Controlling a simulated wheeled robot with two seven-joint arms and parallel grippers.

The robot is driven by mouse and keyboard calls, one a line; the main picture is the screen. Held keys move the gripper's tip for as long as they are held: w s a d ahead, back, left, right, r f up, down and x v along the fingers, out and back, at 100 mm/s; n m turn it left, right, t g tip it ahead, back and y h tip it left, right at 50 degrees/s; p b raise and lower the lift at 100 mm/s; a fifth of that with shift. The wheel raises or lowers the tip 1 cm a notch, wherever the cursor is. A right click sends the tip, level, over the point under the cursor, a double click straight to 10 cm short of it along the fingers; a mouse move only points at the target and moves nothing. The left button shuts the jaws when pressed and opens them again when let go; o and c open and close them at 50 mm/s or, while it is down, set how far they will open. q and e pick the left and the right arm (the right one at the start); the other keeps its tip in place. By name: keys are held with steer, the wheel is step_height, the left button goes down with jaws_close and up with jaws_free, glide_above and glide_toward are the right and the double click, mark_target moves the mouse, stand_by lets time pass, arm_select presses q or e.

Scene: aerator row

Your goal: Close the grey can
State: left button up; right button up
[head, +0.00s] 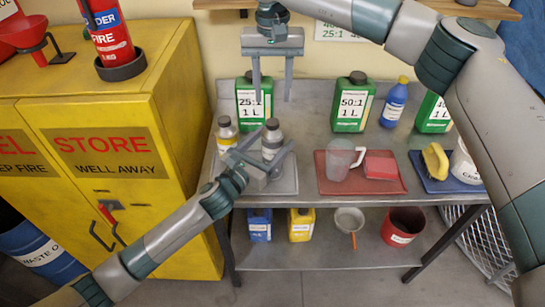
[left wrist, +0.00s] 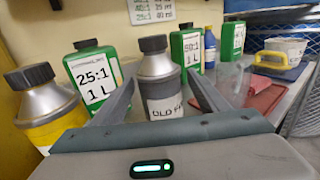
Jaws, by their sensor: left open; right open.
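The grey can (head: 272,146) stands upright at the left of the metal bench, and it shows in the left wrist view (left wrist: 157,72) with a white label starting "OLD". A dark grey cap (left wrist: 153,43) sits on its top; I cannot tell how tight it is. My left gripper (head: 277,136) is open, low at the can's front, with a finger to each side of it in the left wrist view (left wrist: 160,95). I cannot tell whether they touch it. My right gripper (head: 272,98) is open and empty, pointing down above and behind the can.
A yellow-labelled can (head: 227,134) stands close left of the grey can. A green 25:1 bottle (head: 243,98) is behind. A grey tray (head: 288,186) lies at the front; a red tray (head: 338,186) with a clear jug (head: 341,160) is to the right. A yellow cabinet (head: 165,95) borders the left.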

mark_target(272, 121)
arm_select(q)
steer(key=shift+w, duration=0.1)
steer(key=shift+d, duration=0.1)
jaws_close()
stand_by(0.4)
arm_select(e)
steer(key=shift+f, duration=4)
jaws_close()
